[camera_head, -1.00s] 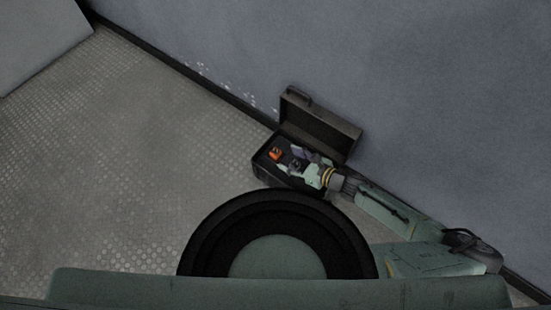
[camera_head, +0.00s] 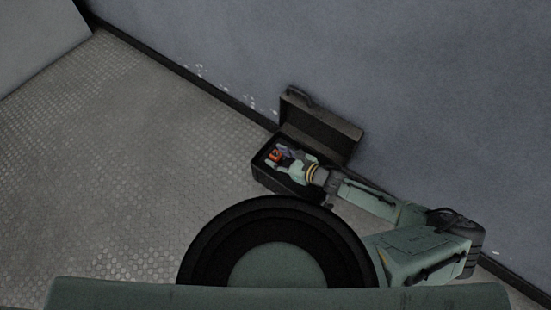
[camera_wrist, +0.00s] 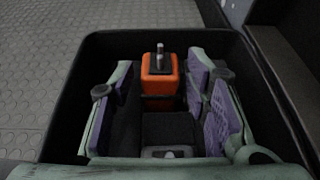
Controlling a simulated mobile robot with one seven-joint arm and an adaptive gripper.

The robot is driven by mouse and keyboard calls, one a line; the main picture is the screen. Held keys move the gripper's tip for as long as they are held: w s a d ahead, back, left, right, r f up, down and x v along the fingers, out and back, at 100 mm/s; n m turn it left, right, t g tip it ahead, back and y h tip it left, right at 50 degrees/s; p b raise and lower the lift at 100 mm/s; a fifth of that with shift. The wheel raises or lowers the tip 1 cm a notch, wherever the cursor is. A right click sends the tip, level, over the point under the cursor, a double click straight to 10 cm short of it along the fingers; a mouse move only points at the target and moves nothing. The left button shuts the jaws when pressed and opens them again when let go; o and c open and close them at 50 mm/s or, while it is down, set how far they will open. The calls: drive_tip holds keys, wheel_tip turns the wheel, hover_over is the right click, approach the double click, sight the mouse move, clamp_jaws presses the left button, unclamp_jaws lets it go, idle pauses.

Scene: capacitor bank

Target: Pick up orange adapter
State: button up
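The orange adapter (camera_wrist: 161,80) stands in the open black toolbox (camera_wrist: 84,62). It is a small orange block with a metal pin on top. In the head view the adapter (camera_head: 273,155) is at the left end of the box. My gripper (camera_wrist: 168,85) is open, with its purple-padded fingers on the left and right. The adapter lies between the fingertips or just beyond them; contact cannot be told. In the head view my gripper (camera_head: 283,155) reaches into the box from the right, close to the adapter.
The toolbox lid (camera_head: 320,125) stands open on the wall side. The grey wall (camera_head: 420,90) rises close behind it. The box walls surround my fingers closely. Patterned floor (camera_head: 110,160) to the left is clear.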

drive_tip(key=c, duration=0.9)
clamp_jaws()
drive_tip(key=shift+r, duration=0.1)
